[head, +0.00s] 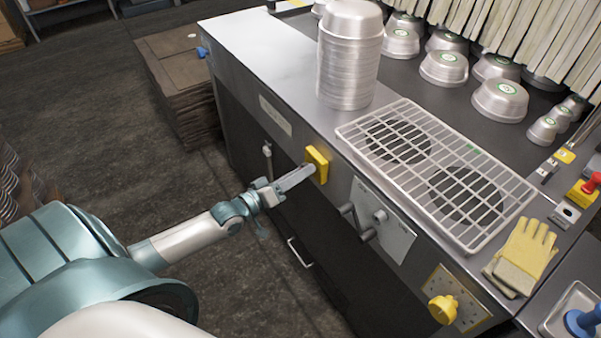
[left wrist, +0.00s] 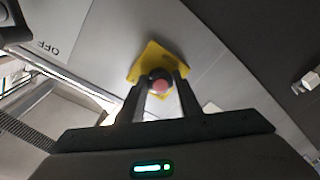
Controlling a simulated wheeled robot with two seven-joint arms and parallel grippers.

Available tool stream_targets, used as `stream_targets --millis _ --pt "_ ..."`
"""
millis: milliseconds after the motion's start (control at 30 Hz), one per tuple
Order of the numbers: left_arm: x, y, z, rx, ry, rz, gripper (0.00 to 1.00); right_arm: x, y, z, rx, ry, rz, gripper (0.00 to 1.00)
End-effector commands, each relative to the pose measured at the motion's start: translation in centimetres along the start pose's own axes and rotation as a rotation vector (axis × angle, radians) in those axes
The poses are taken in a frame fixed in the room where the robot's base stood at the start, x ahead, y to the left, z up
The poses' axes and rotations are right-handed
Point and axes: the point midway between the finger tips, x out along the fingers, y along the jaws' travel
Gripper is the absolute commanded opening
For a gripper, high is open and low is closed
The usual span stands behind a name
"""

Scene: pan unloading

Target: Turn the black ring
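The black ring (left wrist: 149,77) encircles a pinkish-red button (left wrist: 160,86) on a yellow plate (left wrist: 145,63) in the left wrist view. In the head view the yellow plate (head: 317,163) is on the front of the grey machine, and my gripper hides the ring. My left gripper (head: 308,172) reaches the plate from the left. In the left wrist view the fingers of my left gripper (left wrist: 160,80) stand apart, one on each side of the ring. I cannot tell whether they press on it. My right gripper is not in view.
A lever panel (head: 384,220) and a yellow knob (head: 443,309) are on the machine front to the right. A stack of pans (head: 350,62), a white wire rack (head: 480,146) and gloves (head: 524,256) are on top. Brown stacked sheets (head: 181,85) stand on the floor at left.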

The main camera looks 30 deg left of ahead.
Motion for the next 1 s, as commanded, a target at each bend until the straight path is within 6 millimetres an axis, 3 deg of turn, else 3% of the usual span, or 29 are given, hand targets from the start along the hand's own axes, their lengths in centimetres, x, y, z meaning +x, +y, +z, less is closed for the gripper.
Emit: stream_targets --millis 467,1000 --pt "0.0 0.0 0.0 0.122 0.010 0.009 0.09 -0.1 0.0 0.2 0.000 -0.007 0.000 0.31" --pt "0.0 -0.1 0.1 0.536 0.042 0.042 0.09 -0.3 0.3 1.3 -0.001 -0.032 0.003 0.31"
